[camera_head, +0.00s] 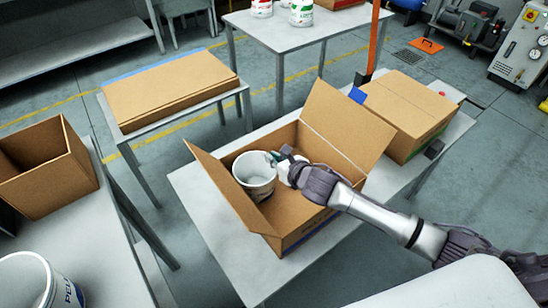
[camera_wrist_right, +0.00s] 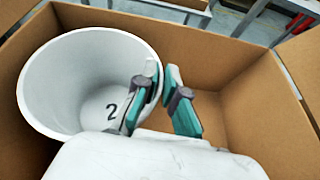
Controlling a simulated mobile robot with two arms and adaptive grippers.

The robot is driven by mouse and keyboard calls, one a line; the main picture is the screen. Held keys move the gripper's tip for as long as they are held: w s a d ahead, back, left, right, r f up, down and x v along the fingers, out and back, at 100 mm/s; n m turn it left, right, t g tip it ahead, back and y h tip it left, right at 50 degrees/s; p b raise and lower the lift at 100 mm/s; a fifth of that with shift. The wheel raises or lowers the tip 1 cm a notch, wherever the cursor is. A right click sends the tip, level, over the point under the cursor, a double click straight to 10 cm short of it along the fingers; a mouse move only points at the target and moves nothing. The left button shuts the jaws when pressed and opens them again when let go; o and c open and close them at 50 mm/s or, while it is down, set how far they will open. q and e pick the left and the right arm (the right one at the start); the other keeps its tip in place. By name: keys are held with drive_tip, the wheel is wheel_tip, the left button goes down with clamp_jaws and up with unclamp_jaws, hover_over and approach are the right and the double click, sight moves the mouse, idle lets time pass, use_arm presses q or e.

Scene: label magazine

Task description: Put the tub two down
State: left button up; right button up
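Tub two is a white, round, open tub (camera_head: 254,178), inside the open cardboard box (camera_head: 292,222) on a light table. In the right wrist view the tub (camera_wrist_right: 62,85) shows a dark "2" low on its inside. My right gripper (camera_head: 281,158) reaches over the box to the tub's right rim. In the right wrist view the gripper's (camera_wrist_right: 163,72) teal fingers straddle the rim, one inside and one outside, with tips close together on the wall. The tub's underside is hidden, so I cannot tell whether it touches the box floor. My left gripper is not in view.
A closed box (camera_head: 408,108) stands behind the open one. A flat cardboard box (camera_head: 170,88) lies on another table. An open box (camera_head: 45,165) and another white tub (camera_head: 38,282) are at the left. The open box's raised flaps (camera_head: 345,128) flank my arm.

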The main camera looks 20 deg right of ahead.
drive_tip(key=o, duration=0.3)
drive_tip(key=shift+r, duration=0.1)
drive_tip(key=p+v, duration=0.1)
drive_tip(key=v, duration=1.1)
drive_tip(key=shift+r, duration=0.1)
